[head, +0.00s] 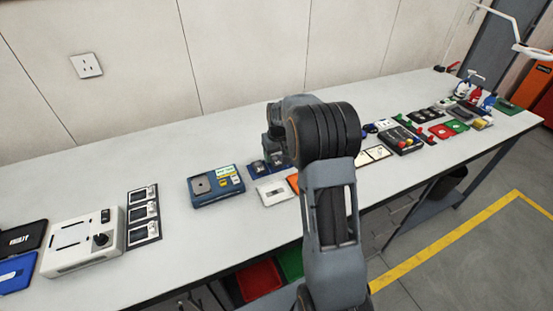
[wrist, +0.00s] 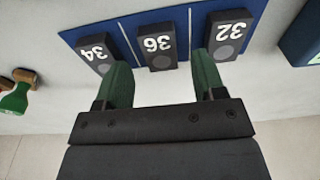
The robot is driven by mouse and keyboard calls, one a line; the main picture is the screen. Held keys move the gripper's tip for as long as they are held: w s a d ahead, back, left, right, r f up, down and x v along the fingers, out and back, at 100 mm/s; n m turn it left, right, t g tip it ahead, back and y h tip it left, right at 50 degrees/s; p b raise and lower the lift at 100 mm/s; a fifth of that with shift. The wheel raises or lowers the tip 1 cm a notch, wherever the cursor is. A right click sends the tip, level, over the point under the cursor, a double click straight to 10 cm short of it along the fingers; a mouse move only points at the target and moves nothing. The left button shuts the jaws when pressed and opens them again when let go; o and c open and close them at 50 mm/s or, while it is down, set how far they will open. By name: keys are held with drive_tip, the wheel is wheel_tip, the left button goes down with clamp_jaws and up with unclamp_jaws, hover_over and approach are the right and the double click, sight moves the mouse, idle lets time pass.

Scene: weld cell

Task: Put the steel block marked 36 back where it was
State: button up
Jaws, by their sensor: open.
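The steel block marked 36 (wrist: 158,47) is dark with white digits. It sits in the middle section of a blue tray (wrist: 184,20), between the block marked 34 (wrist: 96,52) on the left and the block marked 32 (wrist: 230,37) on the right. White lines divide the sections. My gripper (wrist: 161,64) is open, its two green fingers on either side of block 36. Whether they touch any block I cannot tell. In the head view my arm partly covers the blue tray (head: 251,171), and my gripper's fingers are hidden.
A blue device (head: 215,185) stands left of the tray, with a grey plate (head: 273,192) in front. A panel (head: 143,215) and white box (head: 85,243) lie further left. Many small items stand right of my arm. The wrist view shows a green-and-wood object (wrist: 20,92) at left.

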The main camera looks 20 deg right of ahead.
sight(278, 164)
wheel_tip(278, 164, up, 9)
drive_tip(key=s, duration=0.1)
drive_tip(key=s+a+r+t, duration=0.1)
drive_tip(key=s+a+r, duration=0.3)
drive_tip(key=s+a, duration=0.45)
drive_tip(key=s+a+f, duration=0.1)
drive_tip(key=s, duration=0.7)
drive_tip(key=s+a+f+t, duration=0.1)
drive_tip(key=s+a+f, duration=0.1)
drive_tip(key=s, duration=0.5)
drive_tip(key=shift+s+f, duration=0.25)
drive_tip(key=shift+s, duration=0.1)
drive_tip(key=shift+r+p, duration=0.35)
drive_tip(key=shift+r, duration=0.25)
